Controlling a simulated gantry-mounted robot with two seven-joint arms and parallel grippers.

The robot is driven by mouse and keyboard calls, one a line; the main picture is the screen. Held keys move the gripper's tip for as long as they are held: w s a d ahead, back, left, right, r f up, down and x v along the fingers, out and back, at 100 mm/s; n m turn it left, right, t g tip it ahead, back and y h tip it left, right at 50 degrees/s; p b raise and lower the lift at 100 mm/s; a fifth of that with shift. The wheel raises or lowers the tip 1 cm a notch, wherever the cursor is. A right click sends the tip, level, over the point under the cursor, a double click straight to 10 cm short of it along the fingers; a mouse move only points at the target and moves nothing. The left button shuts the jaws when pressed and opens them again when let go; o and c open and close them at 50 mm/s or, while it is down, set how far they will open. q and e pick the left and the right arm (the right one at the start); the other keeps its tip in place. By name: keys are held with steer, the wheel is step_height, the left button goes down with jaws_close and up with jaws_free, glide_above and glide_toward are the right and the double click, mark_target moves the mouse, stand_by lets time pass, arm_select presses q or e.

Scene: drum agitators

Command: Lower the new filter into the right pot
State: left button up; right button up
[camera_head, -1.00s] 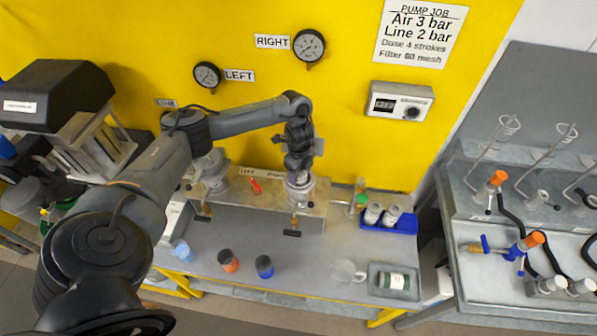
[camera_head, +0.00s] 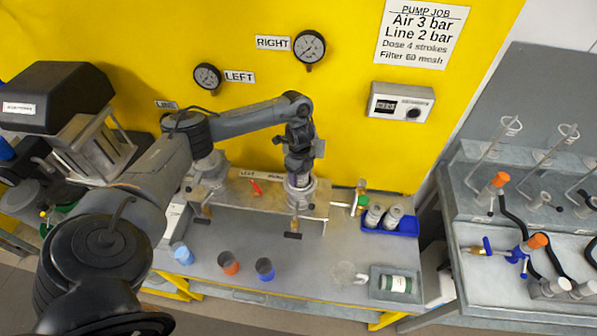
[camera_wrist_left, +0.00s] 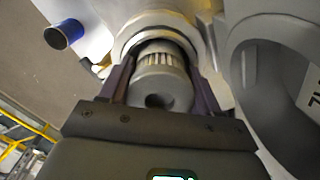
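My left gripper (camera_head: 299,178) is at the mouth of the right pot (camera_head: 300,198), pointing down. In the left wrist view its two dark fingers (camera_wrist_left: 160,85) lie on both sides of the grey filter (camera_wrist_left: 160,90), which has a ribbed band and a round hollow in its near end. The fingers look closed on it. The filter's far end is inside the pale round rim of the pot (camera_wrist_left: 150,28); its depth is hidden. In the head view the gripper and pot hide most of the filter. My right gripper is not in view.
The left pot (camera_head: 209,183) stands beside the right one on the same bench plate. A blue tray (camera_head: 404,229) holds pale cylinders. Orange (camera_head: 229,263) and blue (camera_head: 265,269) cups stand at the front. A grey tray (camera_head: 414,292) holds a green-banded cylinder.

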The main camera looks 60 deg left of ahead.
arm_select(q)
steer(key=o, duration=0.3)
steer(key=f, duration=0.3)
steer(key=shift+s+a+f, duration=0.15)
steer(key=shift+s+a, duration=0.05)
steer(key=shift+s, duration=0.05)
steer(key=shift+r, duration=0.4)
steer(key=shift+o, duration=0.4)
steer(key=r, duration=0.3)
steer(key=r+p, duration=0.1)
steer(key=shift+w+d+r, duration=0.25)
steer(key=shift+w+r, duration=0.05)
steer(key=shift+w, duration=0.05)
step_height(320, 180, up, 8)
steer(key=p, duration=0.3)
steer(key=shift+a+f+p, duration=0.1)
steer(key=shift+f+p, duration=0.1)
steer(key=shift+p, duration=0.2)
steer(key=shift+r, duration=0.55)
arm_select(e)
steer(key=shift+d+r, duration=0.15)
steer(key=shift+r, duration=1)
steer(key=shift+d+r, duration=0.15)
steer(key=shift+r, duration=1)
